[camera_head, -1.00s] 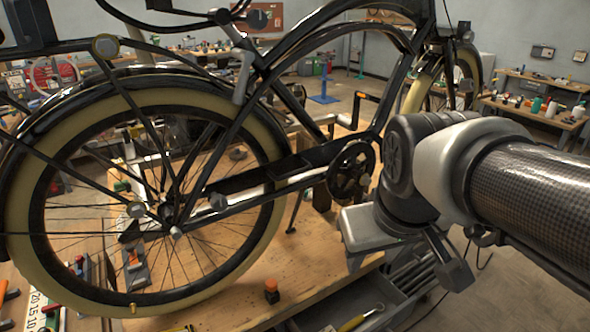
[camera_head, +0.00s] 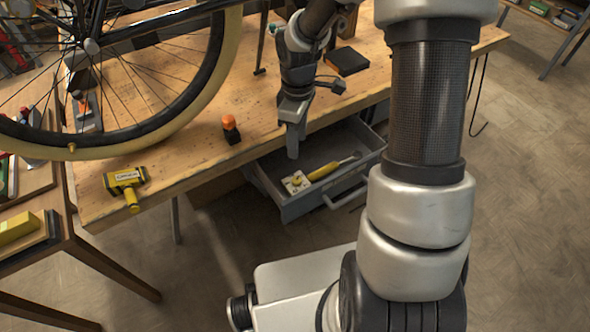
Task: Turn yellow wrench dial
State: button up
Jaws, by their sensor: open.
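A wrench with a yellow handle (camera_head: 324,171) and a metal end lies in the open grey drawer (camera_head: 291,207) under the workbench. A small pale square piece with yellow marks (camera_head: 295,184) lies at the left end of the handle; I cannot tell whether it is the wrench's dial. My gripper (camera_head: 292,154) points down over the drawer's left part, just above and left of the wrench. It is open and holds nothing that I can see. The fingers show nearly edge-on, so the gap between them is hidden.
The wooden workbench (camera_head: 185,168) carries the bicycle wheel (camera_head: 222,75), an orange-topped black object (camera_head: 231,128) and a yellow-and-black tool (camera_head: 126,183). A black box (camera_head: 346,61) sits behind my gripper. The floor right of the drawer is clear.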

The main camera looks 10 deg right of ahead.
aim_at(297, 179)
notch_tip(297, 179, down, 15)
jog(key=b, duration=0.4)
jog(key=shift+s+f, duration=0.1)
jog(key=shift+f, duration=0.1)
grip_shut()
